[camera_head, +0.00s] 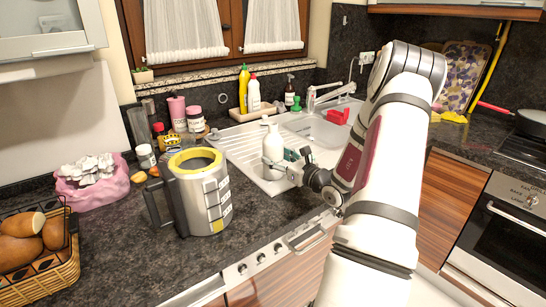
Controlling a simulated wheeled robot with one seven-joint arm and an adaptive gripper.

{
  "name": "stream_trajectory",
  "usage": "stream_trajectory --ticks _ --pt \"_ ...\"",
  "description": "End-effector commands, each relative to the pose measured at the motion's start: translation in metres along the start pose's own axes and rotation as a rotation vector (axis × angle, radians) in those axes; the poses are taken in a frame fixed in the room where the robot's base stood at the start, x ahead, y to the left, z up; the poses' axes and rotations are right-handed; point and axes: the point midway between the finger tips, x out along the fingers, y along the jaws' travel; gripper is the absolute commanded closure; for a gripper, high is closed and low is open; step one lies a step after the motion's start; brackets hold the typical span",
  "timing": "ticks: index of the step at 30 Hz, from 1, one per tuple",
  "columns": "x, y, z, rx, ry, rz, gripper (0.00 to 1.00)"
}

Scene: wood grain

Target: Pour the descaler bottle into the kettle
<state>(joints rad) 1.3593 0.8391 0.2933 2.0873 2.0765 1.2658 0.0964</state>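A large grey metal kettle (205,202) with a yellow rim, an open top and a dark handle on its left stands upright on the dark counter. A white bottle (271,143) with a narrow top is upright to its right, by the near edge of the sink's drainboard; I cannot read a label, so I take it as the descaler bottle. My gripper (288,168) is at the lower right side of this bottle, with its fingers partly overlapping it. Whether they are closed on it, and whether the bottle rests or is lifted, I cannot tell.
A sink (315,131) lies behind my arm. A yellow bottle (243,90) and a white bottle with a red cap (254,95) stand in a tray behind. The front counter is clear.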

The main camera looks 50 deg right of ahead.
Motion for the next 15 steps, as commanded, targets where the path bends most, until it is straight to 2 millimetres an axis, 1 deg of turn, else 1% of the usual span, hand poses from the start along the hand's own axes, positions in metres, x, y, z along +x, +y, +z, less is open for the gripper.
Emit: stream_trajectory --ticks 1,2,3,4,15 --pt "0.0000 0.0000 -0.0002 0.000 0.000 0.000 0.82" --pt "-0.0001 0.0000 -0.0002 0.000 0.000 0.000 0.89" --pt "-0.0001 0.0000 -0.0002 0.000 0.000 0.000 0.98" --pt "-0.0001 0.0000 -0.0002 0.000 0.000 0.000 1.00" --pt "-0.0001 -0.0001 0.0082 -0.001 -0.002 0.000 1.00"
